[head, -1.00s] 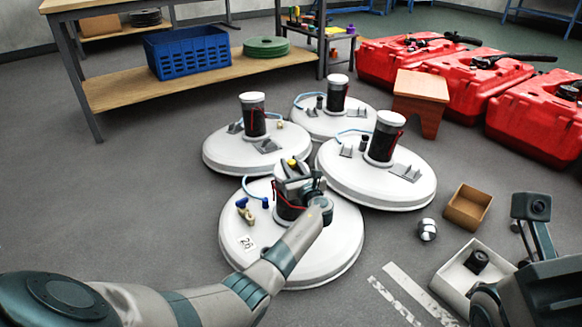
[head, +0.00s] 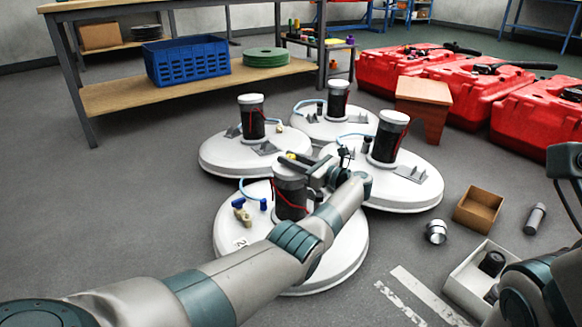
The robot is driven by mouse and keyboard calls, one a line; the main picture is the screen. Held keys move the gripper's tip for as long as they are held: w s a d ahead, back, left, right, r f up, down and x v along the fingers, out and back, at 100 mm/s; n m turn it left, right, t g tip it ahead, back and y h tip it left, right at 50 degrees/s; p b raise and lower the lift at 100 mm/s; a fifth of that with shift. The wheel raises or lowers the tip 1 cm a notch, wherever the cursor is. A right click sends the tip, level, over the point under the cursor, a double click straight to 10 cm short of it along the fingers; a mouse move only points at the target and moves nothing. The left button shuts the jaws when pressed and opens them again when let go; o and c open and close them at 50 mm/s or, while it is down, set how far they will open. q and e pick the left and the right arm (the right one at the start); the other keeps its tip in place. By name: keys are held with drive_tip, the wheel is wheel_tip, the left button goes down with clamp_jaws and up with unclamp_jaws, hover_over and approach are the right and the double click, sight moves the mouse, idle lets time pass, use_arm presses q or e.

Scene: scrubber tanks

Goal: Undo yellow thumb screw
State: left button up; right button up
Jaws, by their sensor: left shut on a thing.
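A small yellow thumb screw (head: 291,156) shows at the top of the dark motor (head: 291,195) on the nearest white round tank lid (head: 235,215). My left gripper (head: 308,168) reaches in over this lid from the lower left. Its jaws are at the motor's top, at the yellow screw, and are shut on it. The fingertips are small and partly hidden, so the exact contact is hard to see. Part of my right arm shows at the right edge; its gripper is out of view.
Three more white lids with upright motors (head: 252,118) stand close behind. Brass and blue fittings (head: 241,212) sit on the near lid's left. A cardboard box (head: 478,208), a white box (head: 470,278), a metal ring (head: 436,231) and a silver cylinder (head: 535,218) lie on the right floor.

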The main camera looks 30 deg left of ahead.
use_arm(q)
drive_tip(key=shift+f+g, duration=0.25)
drive_tip(key=shift+g, duration=0.05)
drive_tip(key=o, duration=1)
drive_tip(key=shift+a+f, duration=0.1)
drive_tip(key=shift+o, duration=0.4)
